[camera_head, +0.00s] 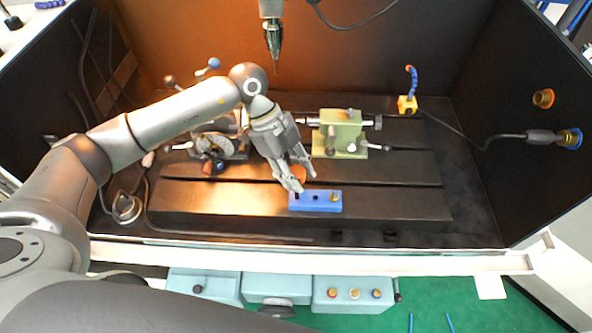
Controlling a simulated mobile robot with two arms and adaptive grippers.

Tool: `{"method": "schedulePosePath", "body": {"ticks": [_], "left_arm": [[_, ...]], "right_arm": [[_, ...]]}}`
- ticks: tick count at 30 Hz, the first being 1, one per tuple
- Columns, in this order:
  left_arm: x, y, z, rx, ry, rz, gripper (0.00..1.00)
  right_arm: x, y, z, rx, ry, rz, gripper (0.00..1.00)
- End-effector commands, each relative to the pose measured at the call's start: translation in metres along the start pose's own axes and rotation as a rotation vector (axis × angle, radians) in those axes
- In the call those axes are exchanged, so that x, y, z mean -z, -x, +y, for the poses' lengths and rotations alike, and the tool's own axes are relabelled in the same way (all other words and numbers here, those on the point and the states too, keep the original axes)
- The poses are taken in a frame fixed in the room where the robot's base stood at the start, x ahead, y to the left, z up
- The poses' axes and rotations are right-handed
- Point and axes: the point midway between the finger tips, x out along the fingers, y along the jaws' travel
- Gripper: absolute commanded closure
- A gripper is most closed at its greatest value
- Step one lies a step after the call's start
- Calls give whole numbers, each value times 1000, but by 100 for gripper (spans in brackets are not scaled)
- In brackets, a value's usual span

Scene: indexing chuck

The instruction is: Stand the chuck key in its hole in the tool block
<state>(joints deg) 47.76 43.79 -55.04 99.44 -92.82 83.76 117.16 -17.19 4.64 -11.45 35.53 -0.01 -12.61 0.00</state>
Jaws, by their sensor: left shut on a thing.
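The tool block (325,207) is a small blue bar lying on the dark machine table near its front edge. Dark holes show in its top, and a brass-coloured round piece sits at its right end. My left gripper (304,182) reaches down from the upper left to just above the block's left end. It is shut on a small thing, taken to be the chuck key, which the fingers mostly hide. I cannot tell whether the key touches the block or is in a hole. My right gripper is not in view.
A pale green tailstock (340,132) stands just behind the block on the right. The indexing chuck (214,145) is behind on the left. A spindle (272,40) hangs above. A yellow-based blue hose (407,103) stands back right. The table right of the block is clear.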

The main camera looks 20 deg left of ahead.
Motion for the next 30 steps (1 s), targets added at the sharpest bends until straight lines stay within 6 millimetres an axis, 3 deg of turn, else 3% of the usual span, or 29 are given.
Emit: {"method": "schedulePosePath", "body": {"ticks": [13, 14, 18, 19, 30], "left_arm": [[-5, -10, 0, 1, -1, 1, 100], [-5, -9, 0, 1, -1, 1, 64], [-5, -9, 0, 1, -1, 1, 46], [-5, -9, 0, 1, -1, 1, 43], [-5, -6, 0, 1, 0, 0, 43]], "right_arm": [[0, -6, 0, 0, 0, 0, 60], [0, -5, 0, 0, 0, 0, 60], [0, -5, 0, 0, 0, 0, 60], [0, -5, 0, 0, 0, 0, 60], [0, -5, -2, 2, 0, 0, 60]]}}
